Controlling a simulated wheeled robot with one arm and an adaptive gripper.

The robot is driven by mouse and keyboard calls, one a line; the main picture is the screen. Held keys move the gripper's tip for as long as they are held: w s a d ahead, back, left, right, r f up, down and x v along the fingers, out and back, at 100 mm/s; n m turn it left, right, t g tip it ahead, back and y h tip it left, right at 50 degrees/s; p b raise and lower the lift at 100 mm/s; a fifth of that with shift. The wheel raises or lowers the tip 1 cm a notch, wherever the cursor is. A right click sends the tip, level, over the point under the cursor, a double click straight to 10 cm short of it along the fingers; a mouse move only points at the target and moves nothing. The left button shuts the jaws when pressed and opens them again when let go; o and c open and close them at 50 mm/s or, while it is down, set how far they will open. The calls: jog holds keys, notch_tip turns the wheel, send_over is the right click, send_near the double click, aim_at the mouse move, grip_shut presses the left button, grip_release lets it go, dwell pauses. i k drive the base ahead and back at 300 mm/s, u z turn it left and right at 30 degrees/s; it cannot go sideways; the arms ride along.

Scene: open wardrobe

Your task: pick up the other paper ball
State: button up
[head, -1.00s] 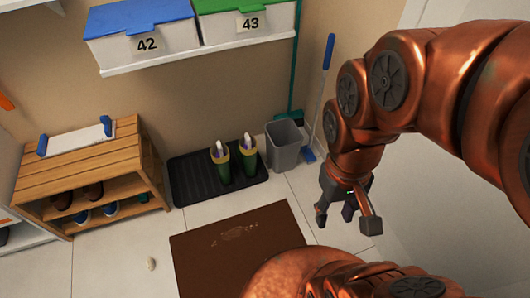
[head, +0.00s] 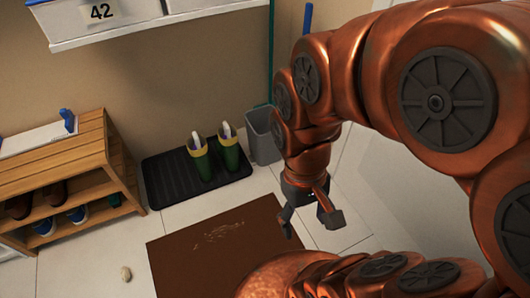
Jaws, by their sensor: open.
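A small pale crumpled paper ball (head: 126,273) lies on the tiled floor at the lower left, left of the brown mat. My gripper (head: 312,228) hangs from my copper arm on the right side, above the floor by the right edge of the mat. Its fingers are spread open with nothing visible between them. The ball is well to the left of the gripper and apart from it.
A brown doormat (head: 205,265) lies between them. Behind it are a black boot tray (head: 168,188) with green boots (head: 230,156) and a grey bin (head: 262,140). A wooden shoe rack (head: 85,152) stands at left, and a white shelf (head: 155,28) hangs above.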

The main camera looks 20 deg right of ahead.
aim_at(125, 275)
jog(key=u, duration=2.15)
jog(key=k, duration=0.6)
jog(key=u, duration=0.25)
jog(key=i, duration=1.45)
jog(key=u, duration=0.15)
